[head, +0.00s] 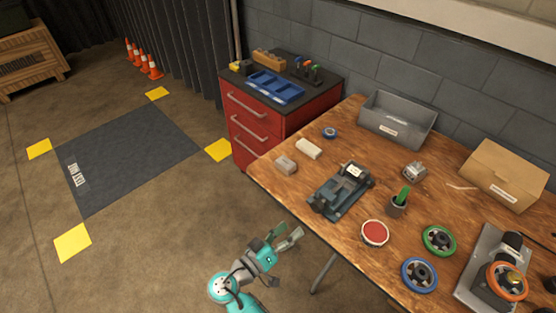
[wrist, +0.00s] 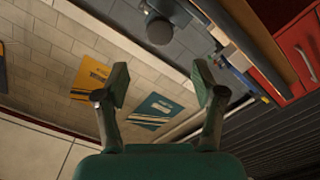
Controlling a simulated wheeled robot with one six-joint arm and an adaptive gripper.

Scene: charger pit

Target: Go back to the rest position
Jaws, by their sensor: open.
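My gripper (head: 290,239) is in the lower middle of the head view, off the front edge of the wooden workbench (head: 268,182) and over bare floor. Its two fingers are spread apart with nothing between them. In the wrist view my gripper (wrist: 160,90) also shows open and empty, with a tiled wall and posters beyond it. It touches nothing that I can see.
The bench holds a vise (head: 342,190), a grey bin (head: 398,119), a cardboard box (head: 505,175) and several wheels. A red drawer cabinet (head: 270,130) stands at the bench's left end. A dark floor mat (head: 130,155) with yellow corner markers lies left; floor around it is clear.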

